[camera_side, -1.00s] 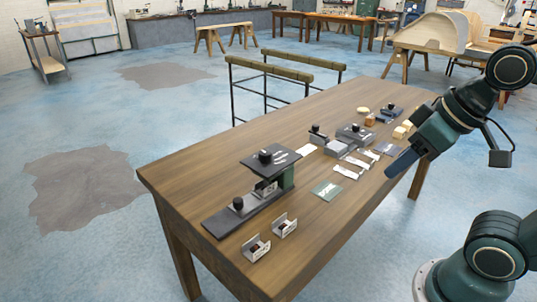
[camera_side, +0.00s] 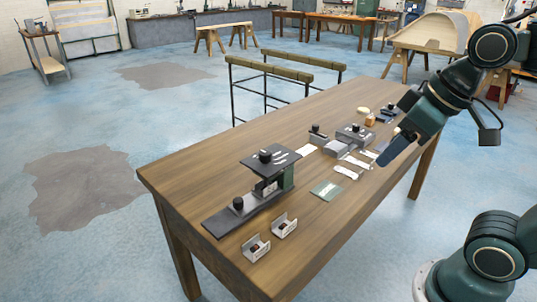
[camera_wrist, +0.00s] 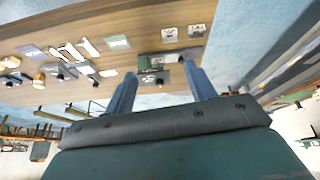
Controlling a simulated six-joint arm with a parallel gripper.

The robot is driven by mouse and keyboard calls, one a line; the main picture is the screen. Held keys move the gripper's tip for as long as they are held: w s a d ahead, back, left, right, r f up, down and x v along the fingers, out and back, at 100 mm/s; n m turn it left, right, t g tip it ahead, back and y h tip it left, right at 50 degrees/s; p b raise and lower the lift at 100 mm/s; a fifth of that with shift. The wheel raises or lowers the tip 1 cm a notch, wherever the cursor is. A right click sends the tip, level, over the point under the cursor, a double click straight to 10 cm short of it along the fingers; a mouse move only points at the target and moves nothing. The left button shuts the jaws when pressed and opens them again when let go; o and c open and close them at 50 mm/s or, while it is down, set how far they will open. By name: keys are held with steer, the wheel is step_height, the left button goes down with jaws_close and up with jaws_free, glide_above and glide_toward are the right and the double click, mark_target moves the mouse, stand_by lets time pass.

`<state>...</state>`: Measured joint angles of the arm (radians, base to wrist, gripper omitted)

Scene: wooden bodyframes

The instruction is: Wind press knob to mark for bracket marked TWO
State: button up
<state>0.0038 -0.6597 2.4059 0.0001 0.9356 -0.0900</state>
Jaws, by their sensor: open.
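The press (camera_side: 286,178) stands near the left end of the bench, with a dark top plate, a green column and a long dark base. A black knob (camera_side: 265,156) sits on its top plate beside pale marks too small to read. A second black knob (camera_side: 238,203) is on the base. A metal bracket (camera_side: 265,188) shows under the top plate. Two more brackets (camera_side: 255,247) (camera_side: 284,226) stand in front; their markings are unreadable. My gripper (camera_side: 385,161) is open and empty, above the right part of the bench. In the wrist view, the press (camera_wrist: 160,65) shows beyond my fingers (camera_wrist: 160,86).
A green card (camera_side: 327,190) lies right of the press. Pale strips (camera_side: 346,172), a grey block device (camera_side: 338,146) and another knobbed device (camera_side: 356,131) stand farther right, with small wooden pieces (camera_side: 370,119) behind.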

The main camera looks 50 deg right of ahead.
steer(key=w+r+n+g, duration=0.1)
steer(key=w+r+n, duration=0.25)
steer(key=w, duration=0.45)
steer(key=n+g, duration=0.4)
steer(key=n, duration=0.7)
glide_above(265, 152)
step_height(265, 152, down, 7)
steer(key=shift+a+m, duration=0.1)
steer(key=shift+m, duration=0.15)
step_height(265, 152, down, 14)
steer(key=shift+r, duration=0.15)
steer(key=shift+c, duration=0.2)
steer(key=c, duration=0.9)
